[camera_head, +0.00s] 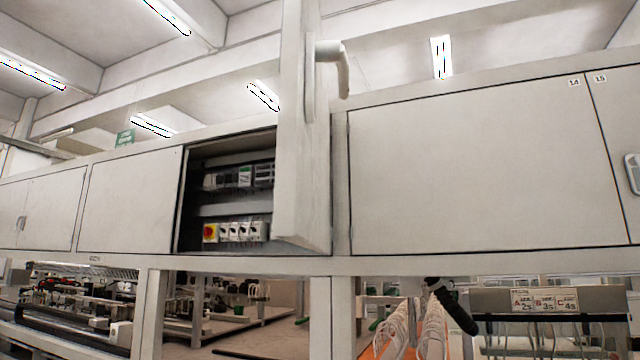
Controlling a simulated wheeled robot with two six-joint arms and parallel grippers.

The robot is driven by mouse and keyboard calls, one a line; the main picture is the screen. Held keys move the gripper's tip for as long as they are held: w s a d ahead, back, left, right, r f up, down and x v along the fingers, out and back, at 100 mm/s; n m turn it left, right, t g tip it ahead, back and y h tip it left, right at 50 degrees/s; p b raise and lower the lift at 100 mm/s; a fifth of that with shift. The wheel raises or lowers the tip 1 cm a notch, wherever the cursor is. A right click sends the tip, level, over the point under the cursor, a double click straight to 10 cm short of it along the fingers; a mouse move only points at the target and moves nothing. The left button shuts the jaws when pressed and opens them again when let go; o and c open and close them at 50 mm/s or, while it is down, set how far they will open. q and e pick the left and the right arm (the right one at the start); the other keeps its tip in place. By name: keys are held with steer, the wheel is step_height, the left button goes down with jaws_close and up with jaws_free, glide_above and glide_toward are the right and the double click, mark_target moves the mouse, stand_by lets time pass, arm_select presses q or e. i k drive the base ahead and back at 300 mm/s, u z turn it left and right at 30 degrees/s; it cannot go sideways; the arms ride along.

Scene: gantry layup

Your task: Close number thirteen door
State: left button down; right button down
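One pale cabinet door (303,140) stands swung open, sticking out toward me near the middle of the head view. A light curved handle (342,68) is on its right-hand face near the top. I cannot read a number thirteen on it. The cabinet opening (194,160) to its left shows electrical modules and a red-and-yellow rotary switch (210,233). The door hides the right part of the opening. Neither of my grippers is in view.
A large shut panel (475,170) is right of the open door, with labels 14 (574,83) and 15 (600,78) at its upper right. Shut panels (128,200) continue left. Below are frame posts, hoses (432,325) and a dark handle-like part (455,310).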

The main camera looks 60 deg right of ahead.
mark_target(301, 215)
steer(key=u, duration=0.05)
steer(key=k, duration=1.1)
steer(key=z, duration=1.9)
